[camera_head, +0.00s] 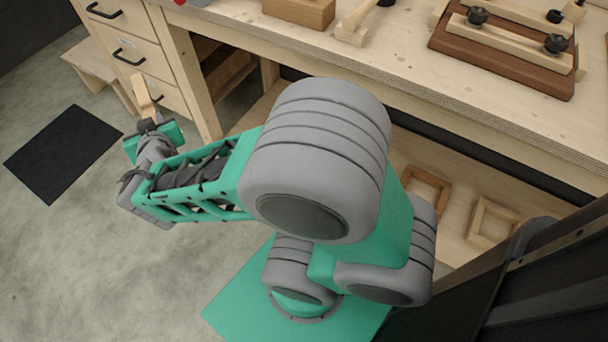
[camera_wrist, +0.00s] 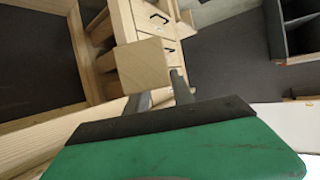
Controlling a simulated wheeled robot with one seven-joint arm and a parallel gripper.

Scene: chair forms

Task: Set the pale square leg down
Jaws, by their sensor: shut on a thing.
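The pale square leg (camera_head: 142,94) is in my gripper (camera_head: 148,125), in the head view at the left, in front of the drawer unit. In the wrist view the leg (camera_wrist: 143,66) shows its square end toward the camera, between the two grey fingers of my gripper (camera_wrist: 160,92). My gripper is shut on it. The leg stands out beyond the fingertips and appears clear of the bench and drawers. The fingers hide the leg's lower part.
A workbench (camera_head: 480,120) runs across the top right, with a brown clamping board (camera_head: 510,65) and wooden blocks on it. A drawer unit (camera_head: 125,45) stands at the left. A black mat (camera_head: 62,152) lies on open floor. Wooden frames (camera_head: 492,222) rest on the lower shelf.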

